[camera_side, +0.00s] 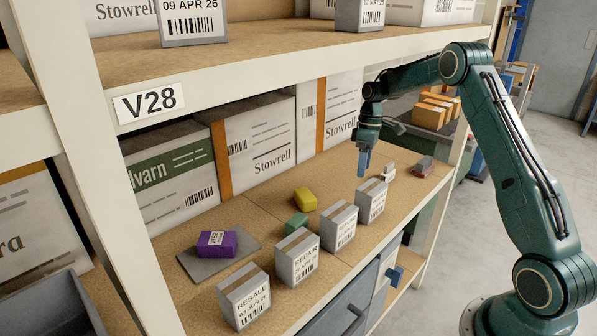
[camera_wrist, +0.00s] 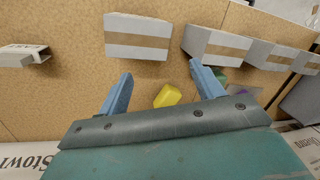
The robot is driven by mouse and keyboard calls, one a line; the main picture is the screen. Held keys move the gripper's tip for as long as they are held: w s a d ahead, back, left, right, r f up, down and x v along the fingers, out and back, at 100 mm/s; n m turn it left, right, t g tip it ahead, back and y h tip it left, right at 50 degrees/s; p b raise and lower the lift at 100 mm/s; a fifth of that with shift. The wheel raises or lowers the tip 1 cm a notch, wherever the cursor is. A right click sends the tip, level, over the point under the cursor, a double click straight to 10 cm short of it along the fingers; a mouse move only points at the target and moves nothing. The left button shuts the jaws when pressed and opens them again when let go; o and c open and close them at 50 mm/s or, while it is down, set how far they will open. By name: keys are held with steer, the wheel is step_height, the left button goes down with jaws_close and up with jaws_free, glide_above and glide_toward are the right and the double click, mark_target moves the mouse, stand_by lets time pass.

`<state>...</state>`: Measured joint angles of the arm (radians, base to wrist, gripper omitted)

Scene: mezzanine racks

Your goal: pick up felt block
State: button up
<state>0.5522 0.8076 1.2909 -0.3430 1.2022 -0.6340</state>
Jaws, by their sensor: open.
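No block is marked as felt, so I cannot tell which one it is. A yellow block (camera_side: 304,199) lies on the shelf near the back boxes. A green block (camera_side: 297,224) lies just in front of it, partly hidden by a grey box. A purple block (camera_side: 216,243) with a white label lies on a grey mat (camera_side: 246,248). My gripper (camera_side: 362,170) is open and empty above the shelf, right of the yellow block. In the wrist view the yellow block (camera_wrist: 167,95) shows between the fingers (camera_wrist: 160,80), below and apart from them.
Several grey labelled boxes (camera_side: 307,260) stand along the front edge. Large white cartons (camera_side: 265,150) fill the back, and the upper shelf (camera_side: 300,50) hangs overhead.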

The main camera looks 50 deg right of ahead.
steer(key=w+a+f+n+y, duration=0.1)
steer(key=w+a+f+n, duration=0.1)
steer(key=w+a+n, duration=0.55)
steer(key=n+y, duration=0.1)
steer(key=n, duration=0.7)
glide_toward(297, 219)
steer(key=shift+d+r, duration=0.4)
steer(key=shift+r, duration=0.05)
steer(key=shift+f, duration=0.1)
steer(key=shift+x, duration=4.15)
steer(key=shift+w+a, duration=0.1)
steer(key=shift+x, duration=2.55)
steer(key=shift+a, duration=0.1)
